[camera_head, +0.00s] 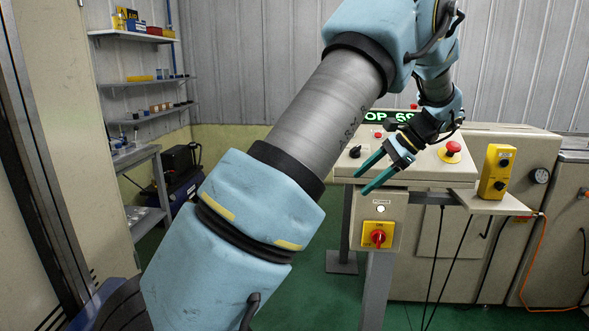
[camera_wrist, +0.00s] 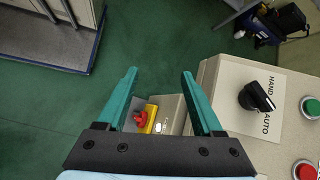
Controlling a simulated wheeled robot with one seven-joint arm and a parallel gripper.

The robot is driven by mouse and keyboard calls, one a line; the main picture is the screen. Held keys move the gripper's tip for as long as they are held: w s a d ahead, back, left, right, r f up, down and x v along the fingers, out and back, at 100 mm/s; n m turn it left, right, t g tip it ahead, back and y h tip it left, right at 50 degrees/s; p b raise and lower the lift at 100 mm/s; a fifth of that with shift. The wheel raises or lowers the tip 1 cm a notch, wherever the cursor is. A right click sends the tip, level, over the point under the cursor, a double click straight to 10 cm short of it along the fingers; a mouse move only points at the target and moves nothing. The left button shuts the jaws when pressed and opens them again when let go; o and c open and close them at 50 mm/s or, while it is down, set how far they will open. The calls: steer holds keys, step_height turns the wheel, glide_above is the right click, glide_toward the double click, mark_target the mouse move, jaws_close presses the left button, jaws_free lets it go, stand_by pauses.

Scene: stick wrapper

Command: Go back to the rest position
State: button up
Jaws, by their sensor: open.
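My gripper (camera_head: 373,172) is at the end of my raised arm in the head view, in front of the machine's control panel (camera_head: 447,173). Its two teal fingers are apart with nothing between them. In the wrist view the gripper (camera_wrist: 160,78) is open above the floor, left of the panel top. A black HAND/AUTO selector knob (camera_wrist: 257,97) is on the panel, right of the fingers and apart from them. Below and beyond the fingers is a yellow box with a red rotary switch (camera_wrist: 141,118), also in the head view (camera_head: 378,237).
A green button (camera_wrist: 310,107) is near the selector. Wall shelves (camera_head: 145,81) and a side table (camera_head: 142,157) stand at left. Green floor (camera_wrist: 150,40) lies open under the gripper.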

steer(key=s+a+f+n+g+h, duration=0.1)
steer(key=s+a+f+n+h, duration=0.15)
steer(key=a, duration=0.45)
steer(key=s+a+f+n+g+h, duration=0.1)
steer(key=s+a+n+h, duration=0.15)
steer(key=a, duration=0.45)
steer(key=s+a+f+n+t+h, duration=0.1)
steer(key=s+a+f+n+h, duration=0.2)
steer(key=s+a+n, duration=0.6)
steer(key=s+a, duration=0.1)
steer(key=s, duration=0.2)
steer(key=shift+a+f, duration=0.15)
steer(key=shift+a, duration=0.15)
steer(key=shift+w, duration=0.1)
